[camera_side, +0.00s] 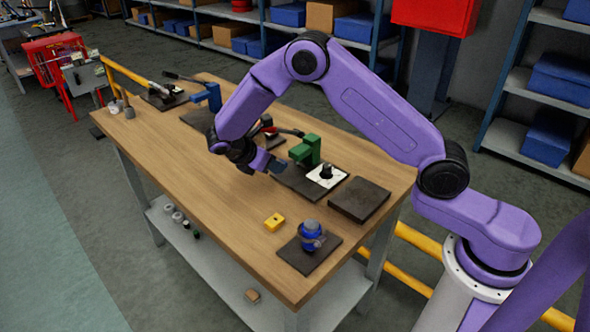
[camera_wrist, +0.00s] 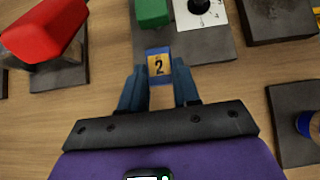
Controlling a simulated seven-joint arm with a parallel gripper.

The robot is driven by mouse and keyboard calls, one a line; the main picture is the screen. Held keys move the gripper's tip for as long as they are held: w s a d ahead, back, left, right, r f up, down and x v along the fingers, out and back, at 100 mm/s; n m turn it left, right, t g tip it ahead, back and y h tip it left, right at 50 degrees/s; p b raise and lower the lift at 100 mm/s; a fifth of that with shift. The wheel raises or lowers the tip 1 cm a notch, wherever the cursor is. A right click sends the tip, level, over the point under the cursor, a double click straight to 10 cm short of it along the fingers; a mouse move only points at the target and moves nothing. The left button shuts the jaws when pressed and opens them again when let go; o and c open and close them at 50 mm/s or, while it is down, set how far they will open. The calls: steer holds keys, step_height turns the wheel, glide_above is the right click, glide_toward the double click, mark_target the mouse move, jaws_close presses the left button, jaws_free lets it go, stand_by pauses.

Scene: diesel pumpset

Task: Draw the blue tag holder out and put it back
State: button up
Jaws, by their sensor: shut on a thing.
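The blue tag holder (camera_wrist: 150,52) carries a yellow label with a black "2". In the wrist view it sits between the two blue-grey fingers of my gripper (camera_wrist: 159,78), which are shut on it. The holder's far end overlaps the near edge of the dark plate (camera_wrist: 200,45) that bears the green block (camera_wrist: 151,13). I cannot tell whether it touches that plate or is clear of it. In the side view my gripper (camera_side: 277,166) is low over the bench beside the green fixture (camera_side: 306,150). The holder is not clearly distinguishable there.
A white dial plate with a black knob (camera_side: 326,172) stands right of the green fixture. A bare dark block (camera_side: 359,199), a yellow block (camera_side: 274,222) and a blue cylinder (camera_side: 311,235) are nearer the front. A red part (camera_wrist: 45,30) is at the wrist view's left. The bench's left-front wood is clear.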

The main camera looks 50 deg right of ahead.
steer(key=shift+r, duration=0.15)
steer(key=s+a, duration=0.1)
steer(key=a, duration=0.2)
steer(key=s+a+f, duration=0.1)
steer(key=a, duration=0.3)
steer(key=s+a, duration=0.1)
steer(key=a, duration=0.2)
steer(key=shift+s+a+f, duration=0.25)
steer(key=shift+a, duration=0.15)
steer(key=shift+f, duration=0.1)
steer(key=shift+f, duration=2.2)
steer(key=shift+f, duration=0.2)
steer(key=o, duration=0.9)
